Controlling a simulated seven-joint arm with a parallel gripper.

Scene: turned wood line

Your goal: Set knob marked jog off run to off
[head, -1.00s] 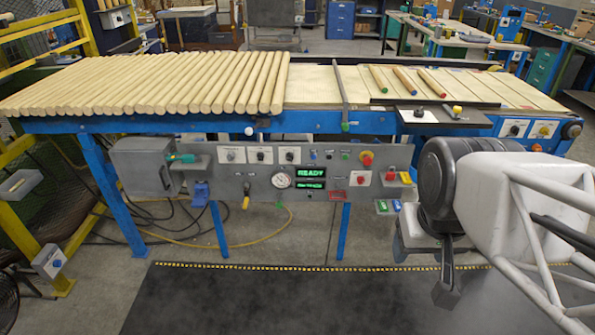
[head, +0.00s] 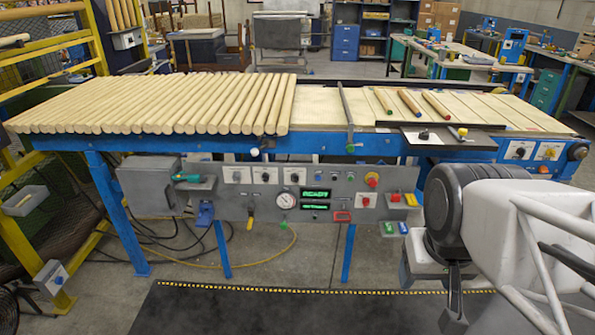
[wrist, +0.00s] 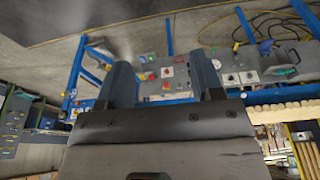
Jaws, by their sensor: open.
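The grey control panel (head: 240,208) hangs under the front of the blue-framed table. It carries three dark knobs on white plates: left (head: 237,177), middle (head: 265,177) and right (head: 292,177). More knobs on white plates sit at the table's right end, one black (head: 518,152) and one on a yellow-marked plate (head: 548,153). Another black knob (head: 423,135) is on the tabletop plate. The lettering is too small to tell which is marked jog off run. My gripper (head: 453,306) points down, apart from the panel at front right. In the wrist view its fingers (wrist: 164,82) are apart, with nothing between them.
Wooden rods (head: 170,103) cover the table's left part. A dark mat (head: 270,312) lies in front, with clear floor.

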